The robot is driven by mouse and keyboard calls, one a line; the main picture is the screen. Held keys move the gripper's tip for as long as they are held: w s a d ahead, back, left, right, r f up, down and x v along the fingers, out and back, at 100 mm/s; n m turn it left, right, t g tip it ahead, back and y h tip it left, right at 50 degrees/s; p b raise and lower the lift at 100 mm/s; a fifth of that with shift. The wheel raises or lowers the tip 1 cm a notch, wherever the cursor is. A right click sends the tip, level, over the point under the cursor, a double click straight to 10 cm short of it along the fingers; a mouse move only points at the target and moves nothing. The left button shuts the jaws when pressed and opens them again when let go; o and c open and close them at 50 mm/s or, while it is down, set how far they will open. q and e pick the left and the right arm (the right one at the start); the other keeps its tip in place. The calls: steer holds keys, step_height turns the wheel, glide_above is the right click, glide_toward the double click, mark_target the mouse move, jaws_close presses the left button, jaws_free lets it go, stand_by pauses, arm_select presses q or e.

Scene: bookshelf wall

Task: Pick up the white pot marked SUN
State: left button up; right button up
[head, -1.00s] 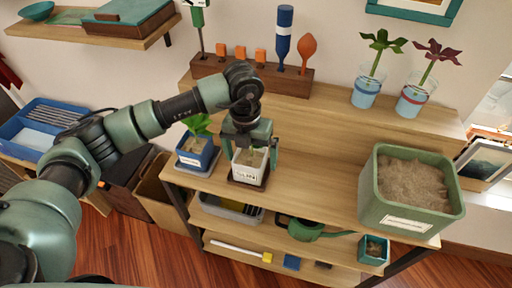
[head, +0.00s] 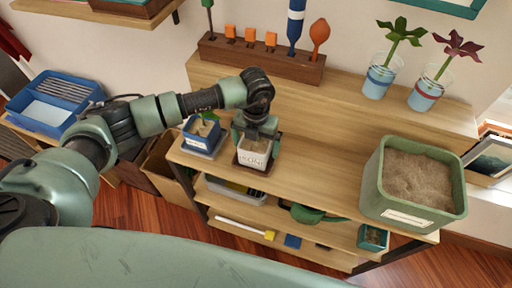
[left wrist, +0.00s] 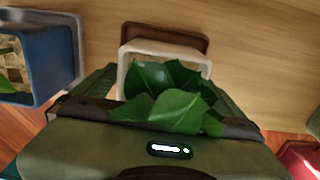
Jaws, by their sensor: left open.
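The white pot (head: 254,154) stands on a dark saucer (head: 241,163) near the left end of the wooden shelf top. Its front label shows, but I cannot read the word clearly. In the left wrist view its white rim (left wrist: 138,48) shows, with green leaves (left wrist: 172,97) in front of it. My left gripper (head: 257,135) is open and points down over the pot, one finger on each side. Whether the fingers touch the pot I cannot tell. My right gripper is not in view.
A blue pot (head: 200,143) with a green plant stands close on the left. A dark wooden block (head: 255,62) with tools is behind. A large green bin (head: 405,215) of soil-like material stands right. The shelf top between the bin and the white pot is clear.

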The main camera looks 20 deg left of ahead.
arm_select(q)
steer(key=c, duration=1.9)
steer(key=shift+o, duration=0.3)
steer(key=shift+w, duration=0.1)
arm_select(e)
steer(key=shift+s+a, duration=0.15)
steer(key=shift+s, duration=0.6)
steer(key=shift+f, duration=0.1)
